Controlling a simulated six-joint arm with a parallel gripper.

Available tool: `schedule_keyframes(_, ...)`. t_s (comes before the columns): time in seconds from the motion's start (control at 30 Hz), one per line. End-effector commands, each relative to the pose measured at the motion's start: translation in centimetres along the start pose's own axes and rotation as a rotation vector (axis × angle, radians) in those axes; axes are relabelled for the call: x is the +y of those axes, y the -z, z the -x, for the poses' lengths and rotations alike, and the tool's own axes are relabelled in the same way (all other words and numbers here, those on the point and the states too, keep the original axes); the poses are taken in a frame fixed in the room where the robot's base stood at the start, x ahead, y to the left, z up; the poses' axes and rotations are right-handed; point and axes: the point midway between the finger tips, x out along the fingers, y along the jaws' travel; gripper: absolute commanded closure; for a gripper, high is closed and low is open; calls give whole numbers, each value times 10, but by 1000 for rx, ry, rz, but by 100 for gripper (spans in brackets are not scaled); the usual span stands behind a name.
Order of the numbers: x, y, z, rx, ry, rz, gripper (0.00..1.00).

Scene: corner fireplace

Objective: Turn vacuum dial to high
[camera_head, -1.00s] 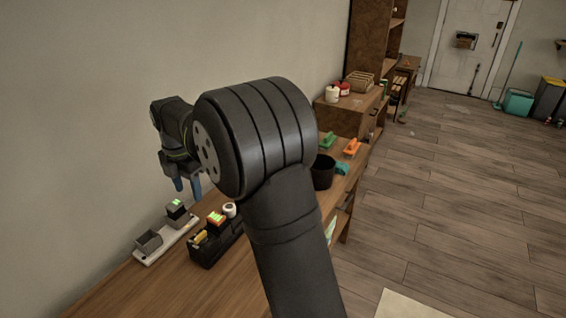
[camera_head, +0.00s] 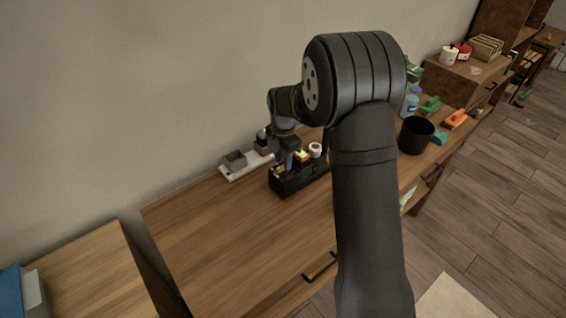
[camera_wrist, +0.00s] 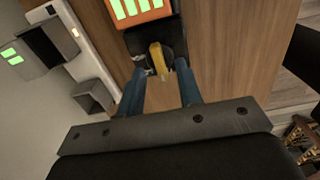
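A black box (camera_head: 287,186) stands on the wooden counter, with an orange block with green bars (camera_wrist: 138,10) on it. A yellow upright piece (camera_wrist: 156,60) sits on a dark round base beside the orange block; it looks like a knob, but I cannot tell for certain that it is the vacuum dial. No setting marks are readable. My gripper (camera_wrist: 160,68) is open, pointing down, with one blue finger on each side of the yellow piece. Contact is not clear. In the head view, my gripper (camera_head: 283,160) is low at the box's left end, partly covering it.
A white strip (camera_head: 240,171) with grey boxes lies behind the black box, near the wall. A white roll (camera_head: 315,149) sits at the box's right end. A black cup (camera_head: 416,136) and a blue bottle (camera_head: 410,103) stand further right. The counter's left part is bare.

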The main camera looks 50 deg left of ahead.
Motion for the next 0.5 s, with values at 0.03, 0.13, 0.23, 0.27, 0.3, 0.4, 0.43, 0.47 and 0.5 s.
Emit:
schedule_keyframes(0.03,0,0,-7,1,2,0,67)
schedule_keyframes(0.13,0,0,-15,0,1,0,67)
schedule_keyframes(0.23,0,0,-19,0,0,0,67)
schedule_keyframes(0.27,0,0,-19,0,0,0,67)
schedule_keyframes(0.3,0,0,-19,0,0,0,67)
schedule_keyframes(0.4,0,0,-19,0,-1,0,67)
schedule_keyframes(0.43,0,0,-19,0,-1,0,67)
schedule_keyframes(0.47,0,0,-19,0,-1,0,67)
schedule_keyframes(0.5,0,0,-19,0,-1,0,69)
